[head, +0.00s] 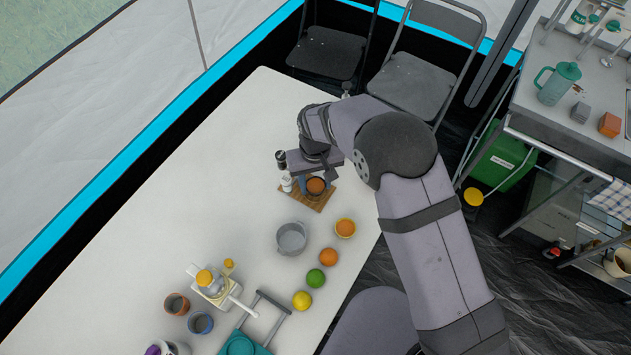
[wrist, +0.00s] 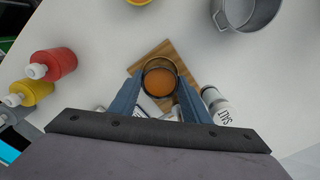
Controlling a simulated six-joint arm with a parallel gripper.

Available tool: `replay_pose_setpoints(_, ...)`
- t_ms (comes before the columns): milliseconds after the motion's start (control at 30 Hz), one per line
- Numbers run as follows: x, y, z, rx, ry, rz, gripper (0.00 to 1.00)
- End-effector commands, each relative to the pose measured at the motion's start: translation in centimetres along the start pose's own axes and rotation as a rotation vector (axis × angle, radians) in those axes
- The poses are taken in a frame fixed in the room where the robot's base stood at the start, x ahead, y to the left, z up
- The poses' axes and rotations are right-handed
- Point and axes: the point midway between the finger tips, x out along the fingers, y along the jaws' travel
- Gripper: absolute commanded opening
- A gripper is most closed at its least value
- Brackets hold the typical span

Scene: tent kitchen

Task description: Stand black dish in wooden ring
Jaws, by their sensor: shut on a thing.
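The black dish (wrist: 147,69) is a round dark-rimmed vessel with orange inside, between the blue fingertips of my gripper (wrist: 161,84) in the wrist view. My gripper is shut on it. In the head view the dish (head: 307,186) shows below my gripper (head: 316,182), over a brown wooden board (head: 318,205). The board also shows behind the dish in the wrist view (wrist: 182,61). I cannot tell whether the dish touches the board. I cannot make out a separate wooden ring; the dish and fingers cover part of the board.
A white salt shaker (wrist: 215,103) stands close beside the right finger. Red (wrist: 52,64) and yellow (wrist: 32,92) bottles are at left. The table's far left is clear.

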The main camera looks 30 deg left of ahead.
Motion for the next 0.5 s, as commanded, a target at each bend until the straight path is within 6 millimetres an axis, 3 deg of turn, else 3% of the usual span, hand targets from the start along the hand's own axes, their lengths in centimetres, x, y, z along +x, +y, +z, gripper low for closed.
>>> replay_pose_setpoints(500,0.80,-0.01,-0.02,0.000,0.000,0.000,0.30)
